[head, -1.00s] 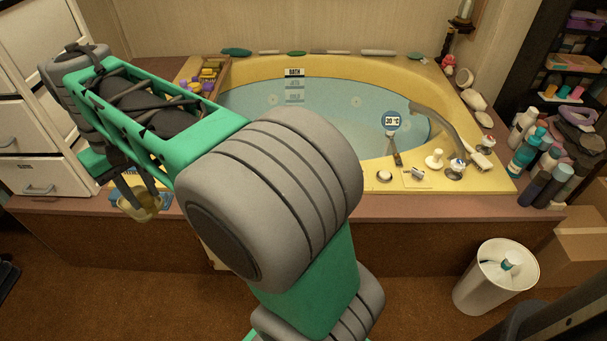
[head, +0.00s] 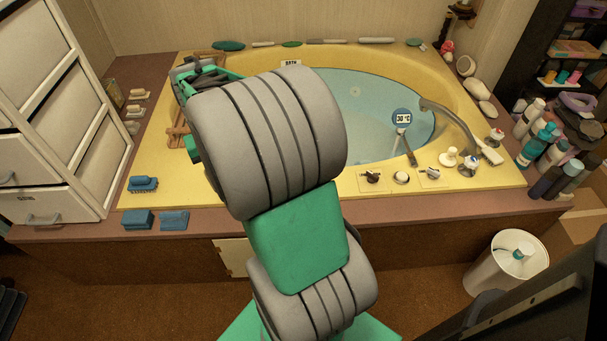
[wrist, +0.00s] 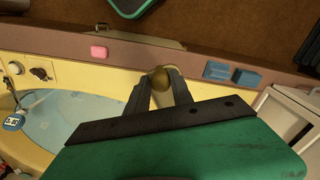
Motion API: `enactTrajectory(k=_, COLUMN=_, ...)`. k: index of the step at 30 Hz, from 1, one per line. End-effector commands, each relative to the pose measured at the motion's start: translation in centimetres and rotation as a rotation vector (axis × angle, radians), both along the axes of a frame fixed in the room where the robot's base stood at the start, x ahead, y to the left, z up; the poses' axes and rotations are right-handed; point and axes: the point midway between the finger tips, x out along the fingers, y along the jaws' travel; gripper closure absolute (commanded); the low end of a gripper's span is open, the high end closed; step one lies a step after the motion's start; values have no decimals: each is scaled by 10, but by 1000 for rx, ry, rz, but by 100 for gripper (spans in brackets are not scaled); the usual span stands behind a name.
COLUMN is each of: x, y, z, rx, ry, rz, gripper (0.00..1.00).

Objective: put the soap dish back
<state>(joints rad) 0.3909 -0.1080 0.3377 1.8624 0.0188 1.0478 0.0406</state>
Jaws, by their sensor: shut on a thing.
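In the wrist view my gripper (wrist: 160,82) is shut on a small olive-brown dish (wrist: 160,75), apparently the soap dish. The dish shows between the fingertips, over the tub's front rim. A pink bar of soap (wrist: 99,52) lies on the brown ledge, apart from the gripper and to its left in that view. Whether the dish touches the surface below I cannot tell.
Blue sponges (head: 137,219) lie at the ledge's left front. The yellow tub (head: 330,183) holds water, with knobs and a tap (head: 465,125) at its right. Bottles (head: 545,150) crowd the right end. White drawers (head: 60,110) stand at left. A white bin (head: 505,265) is on the floor.

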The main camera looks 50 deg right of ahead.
Motion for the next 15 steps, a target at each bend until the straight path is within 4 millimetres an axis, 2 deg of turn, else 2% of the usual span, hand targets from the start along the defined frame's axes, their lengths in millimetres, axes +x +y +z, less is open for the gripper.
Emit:
enactTrajectory(k=1, x=-20, y=-24, z=0, rx=4, ry=8, rz=-84, gripper=100)
enactTrajectory(k=3, x=-49, y=-52, z=-16, rx=7, ry=8, rz=-200, gripper=100)
enactTrajectory(k=6, x=-91, y=-78, z=-37, rx=8, ry=5, rz=-346, gripper=100)
enactTrajectory(k=9, x=-123, y=-92, z=-52, rx=8, ry=-1, rz=-451, gripper=100)
enactTrajectory(k=12, x=-140, y=-97, z=-62, rx=7, ry=-5, rz=-506, gripper=100)
enactTrajectory(k=15, x=-141, y=-108, z=-72, rx=7, ry=-7, rz=-523, gripper=100)
